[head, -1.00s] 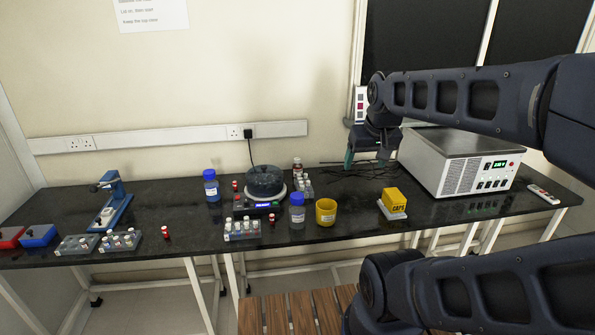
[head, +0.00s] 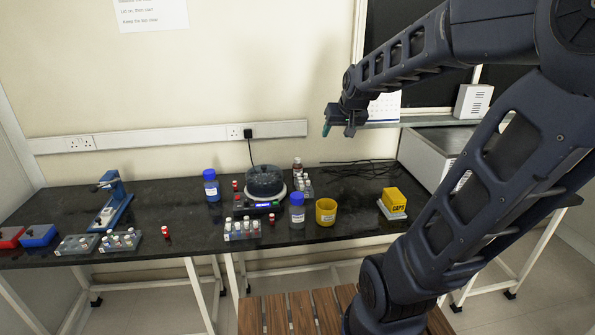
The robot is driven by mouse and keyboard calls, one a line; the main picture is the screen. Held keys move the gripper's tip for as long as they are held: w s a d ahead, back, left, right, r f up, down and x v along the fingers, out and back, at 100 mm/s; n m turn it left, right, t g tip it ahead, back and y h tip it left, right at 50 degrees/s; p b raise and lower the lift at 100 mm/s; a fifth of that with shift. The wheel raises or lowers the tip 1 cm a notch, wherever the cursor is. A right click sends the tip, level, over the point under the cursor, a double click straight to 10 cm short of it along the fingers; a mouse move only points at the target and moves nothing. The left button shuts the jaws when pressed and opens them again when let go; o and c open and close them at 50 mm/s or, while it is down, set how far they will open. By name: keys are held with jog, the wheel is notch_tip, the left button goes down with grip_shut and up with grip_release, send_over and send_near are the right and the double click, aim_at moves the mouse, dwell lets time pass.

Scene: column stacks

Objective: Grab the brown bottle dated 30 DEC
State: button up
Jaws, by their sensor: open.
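A small brown bottle (head: 297,166) with a pale label stands at the back of the black bench, right of the dark round device. Its lower part is partly hidden by a rack of vials, and its label is too small to read. My gripper (head: 337,129) is in the air above and to the right of this bottle, apart from it, near the wall. It is open, with a green-tipped finger showing, and nothing shows in it.
A dark round device (head: 264,181) and a vial rack (head: 307,188) stand close to the bottle. Blue-capped bottles (head: 297,211) (head: 211,186), a yellow cup (head: 326,212) and a yellow box (head: 394,200) stand nearby. Dark cables or rods (head: 358,170) lie behind. A shelf (head: 425,123) crosses the window.

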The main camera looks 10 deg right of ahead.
jog(key=w+a+f+t, duration=0.2)
jog(key=w, duration=1.3)
jog(key=m+t+h, duration=0.2)
jog(key=t+h, duration=0.2)
jog(key=t, duration=0.2)
send_over(297, 162)
jog(key=s, duration=0.3)
notch_tip(297, 162, down, 24)
jog(key=f, duration=0.1)
jog(key=shift+s+a+f, duration=0.1)
jog(key=shift+f, duration=1.55)
jog(key=shift+a+f, duration=0.1)
jog(key=shift+f, duration=1.55)
jog(key=shift+x, duration=2.55)
jog(key=shift+f, duration=0.2)
jog(key=shift+c, duration=0.4)
jog(key=c, duration=1.1)
